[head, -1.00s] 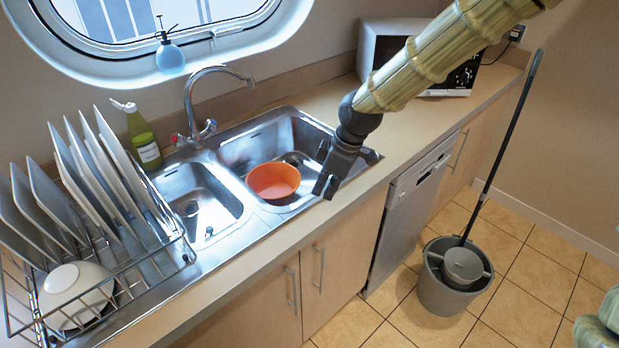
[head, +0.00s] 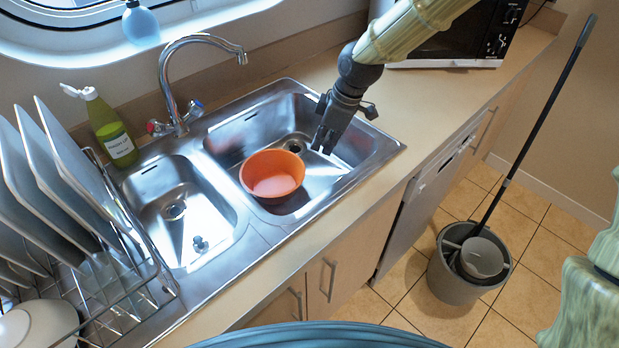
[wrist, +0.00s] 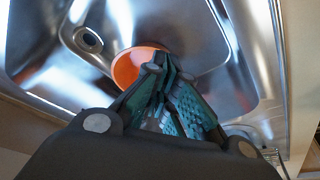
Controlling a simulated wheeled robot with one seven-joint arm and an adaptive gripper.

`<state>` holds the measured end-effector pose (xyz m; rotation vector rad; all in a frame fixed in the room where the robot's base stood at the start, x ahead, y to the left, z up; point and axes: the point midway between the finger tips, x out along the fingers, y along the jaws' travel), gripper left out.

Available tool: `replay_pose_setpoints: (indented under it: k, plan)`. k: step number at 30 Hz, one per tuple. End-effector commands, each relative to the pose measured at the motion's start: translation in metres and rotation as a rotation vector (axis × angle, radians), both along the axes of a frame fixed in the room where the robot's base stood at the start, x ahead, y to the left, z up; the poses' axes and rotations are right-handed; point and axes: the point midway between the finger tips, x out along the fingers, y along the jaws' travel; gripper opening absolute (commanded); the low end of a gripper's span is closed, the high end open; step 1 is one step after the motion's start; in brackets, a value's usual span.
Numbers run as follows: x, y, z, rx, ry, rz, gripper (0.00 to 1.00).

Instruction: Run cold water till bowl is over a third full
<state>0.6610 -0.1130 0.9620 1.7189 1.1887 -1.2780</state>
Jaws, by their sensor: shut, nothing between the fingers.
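The orange bowl (head: 272,176) sits upright in the larger right sink basin (head: 345,172). Its inside looks paler at the bottom; I cannot tell whether it holds water. The chrome tap (head: 172,85) stands behind the sink, its spout end (head: 242,58) over the back of the right basin. No stream shows. The tap has a blue-marked handle (head: 196,107) on the right and a red-marked handle (head: 155,127) on the left. My gripper (head: 325,142) is shut and empty, right of the bowl and above the right basin. In the wrist view its fingers (wrist: 160,72) partly cover the bowl (wrist: 128,68).
A green soap bottle (head: 113,135) stands left of the tap. A dish rack (head: 135,285) with plates fills the left counter. The smaller basin (head: 205,225) is empty but for a plug. A microwave (head: 450,38) stands at the back right; a mop bucket (head: 450,285) is on the floor.

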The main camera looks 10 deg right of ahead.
Motion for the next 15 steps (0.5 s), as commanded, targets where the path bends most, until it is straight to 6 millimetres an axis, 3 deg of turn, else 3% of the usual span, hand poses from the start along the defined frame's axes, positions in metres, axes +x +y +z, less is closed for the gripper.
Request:
replay_pose_setpoints:
  k: [15]
  plan:
    - [0.0, 0.002, -0.062, 0.0, 0.0, 0.003, 0.0]
